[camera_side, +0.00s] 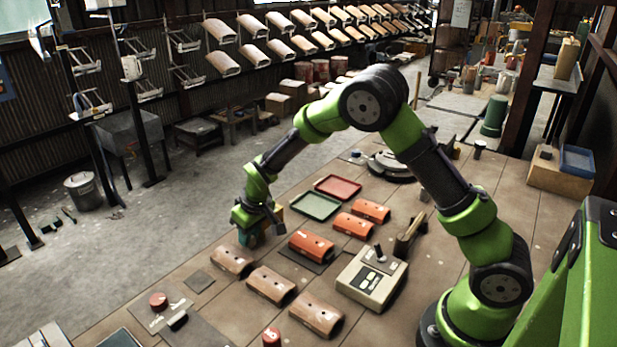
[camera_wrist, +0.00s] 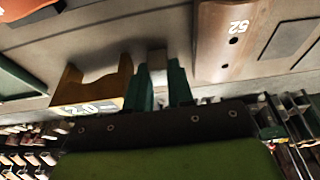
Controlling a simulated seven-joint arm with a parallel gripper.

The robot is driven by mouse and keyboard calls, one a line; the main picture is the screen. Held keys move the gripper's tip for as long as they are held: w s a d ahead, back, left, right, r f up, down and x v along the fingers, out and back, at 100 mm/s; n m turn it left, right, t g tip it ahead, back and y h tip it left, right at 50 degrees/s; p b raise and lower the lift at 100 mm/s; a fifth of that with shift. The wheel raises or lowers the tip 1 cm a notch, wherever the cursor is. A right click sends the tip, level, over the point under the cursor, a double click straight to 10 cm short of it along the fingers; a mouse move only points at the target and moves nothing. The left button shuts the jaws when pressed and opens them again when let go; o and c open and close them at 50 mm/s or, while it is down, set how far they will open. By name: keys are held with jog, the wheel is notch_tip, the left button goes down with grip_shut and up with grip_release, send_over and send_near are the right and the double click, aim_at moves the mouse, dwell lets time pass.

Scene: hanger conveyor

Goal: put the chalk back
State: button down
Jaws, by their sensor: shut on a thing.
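My gripper (camera_side: 251,230) is low over the left part of the tiled work table in the side view. In the wrist view its two green fingers (camera_wrist: 158,80) are shut on a small pale grey piece, which looks like the chalk (camera_wrist: 157,62). The chalk cannot be made out in the side view. A yellow-brown notched block with white markings (camera_wrist: 90,93) stands just left of the fingers in the wrist view. Whether the chalk touches anything below is not clear.
A brown curved piece marked 52 (camera_wrist: 222,45) lies right of the fingers. Several brown and orange curved pieces (camera_side: 271,284), a green tray (camera_side: 316,206), a red tray (camera_side: 338,187) and a control box (camera_side: 371,278) are on the table. Red knobs (camera_side: 158,300) are near the front.

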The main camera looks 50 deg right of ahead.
jog(key=c, duration=0.9)
grip_release()
jog(key=shift+r, duration=0.1)
jog(key=v, duration=1.6)
jog(key=shift+s+r, duration=0.2)
jog(key=shift+r, duration=0.15)
jog(key=s+r+m+t+y, duration=0.1)
jog(key=s+r+m+t, duration=0.1)
jog(key=s, duration=0.9)
jog(key=s+r+m+t+y, duration=0.1)
jog(key=s+r, duration=0.4)
jog(key=s, duration=0.6)
jog(key=shift+s+m+t, duration=0.25)
jog(key=shift+m+t, duration=0.15)
jog(key=shift+m, duration=0.1)
